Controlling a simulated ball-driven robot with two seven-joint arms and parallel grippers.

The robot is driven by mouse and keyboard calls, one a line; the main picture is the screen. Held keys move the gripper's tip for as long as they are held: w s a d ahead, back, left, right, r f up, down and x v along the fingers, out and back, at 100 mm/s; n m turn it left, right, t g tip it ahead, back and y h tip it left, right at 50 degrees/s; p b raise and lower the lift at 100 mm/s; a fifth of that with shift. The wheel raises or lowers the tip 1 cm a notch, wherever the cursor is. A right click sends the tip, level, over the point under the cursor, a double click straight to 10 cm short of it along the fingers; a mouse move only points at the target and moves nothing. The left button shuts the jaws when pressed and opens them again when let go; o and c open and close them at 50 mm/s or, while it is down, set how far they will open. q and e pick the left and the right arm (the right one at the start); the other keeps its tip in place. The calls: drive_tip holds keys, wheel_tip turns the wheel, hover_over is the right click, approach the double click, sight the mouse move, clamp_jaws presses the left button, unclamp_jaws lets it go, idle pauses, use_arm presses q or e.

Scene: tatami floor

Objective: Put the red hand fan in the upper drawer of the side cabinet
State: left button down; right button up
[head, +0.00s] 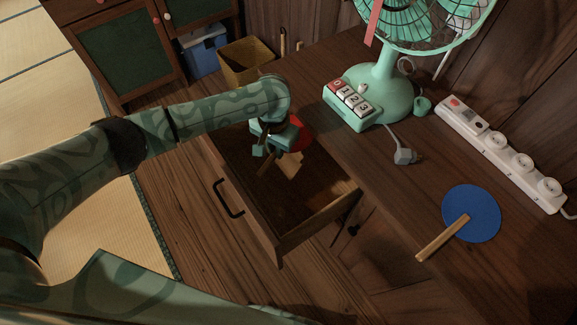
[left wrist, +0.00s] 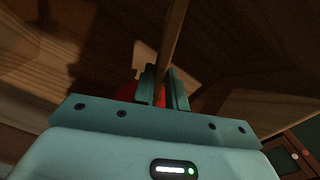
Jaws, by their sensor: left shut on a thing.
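The red hand fan (head: 305,131) is in my left gripper (head: 273,146), which is shut on its wooden handle. The fan is over the open drawer, its red disc partly hidden behind the gripper. In the left wrist view the handle (left wrist: 173,35) runs up between the fingers (left wrist: 164,85), and a bit of red shows behind them. The upper drawer (head: 317,217) of the side cabinet (head: 345,165) is pulled out, its black handle on the front. I cannot tell whether the fan touches the drawer. My right gripper is not in view.
On the cabinet top are a mint-green electric fan (head: 385,85), its plug (head: 403,156), a white power strip (head: 505,150) and a blue hand fan (head: 472,212). A pale patch (head: 290,164) shows inside the drawer. A basket (head: 246,62) and blue bin (head: 204,52) stand behind.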

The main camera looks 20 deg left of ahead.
use_arm(q)
drive_tip(key=b, duration=0.4)
hover_over(277, 172)
wheel_tip(277, 172, down, 7)
drive_tip(key=shift+r, duration=0.2)
wheel_tip(277, 172, down, 3)
drive_tip(key=shift+r+b, duration=0.1)
drive_tip(key=shift+b, duration=0.85)
drive_tip(key=shift+f, duration=0.25)
drive_tip(key=shift+r, duration=0.25)
drive_tip(key=c, duration=1.4)
unclamp_jaws()
drive_tip(key=shift+f, duration=0.15)
drive_tip(key=shift+c, duration=0.2)
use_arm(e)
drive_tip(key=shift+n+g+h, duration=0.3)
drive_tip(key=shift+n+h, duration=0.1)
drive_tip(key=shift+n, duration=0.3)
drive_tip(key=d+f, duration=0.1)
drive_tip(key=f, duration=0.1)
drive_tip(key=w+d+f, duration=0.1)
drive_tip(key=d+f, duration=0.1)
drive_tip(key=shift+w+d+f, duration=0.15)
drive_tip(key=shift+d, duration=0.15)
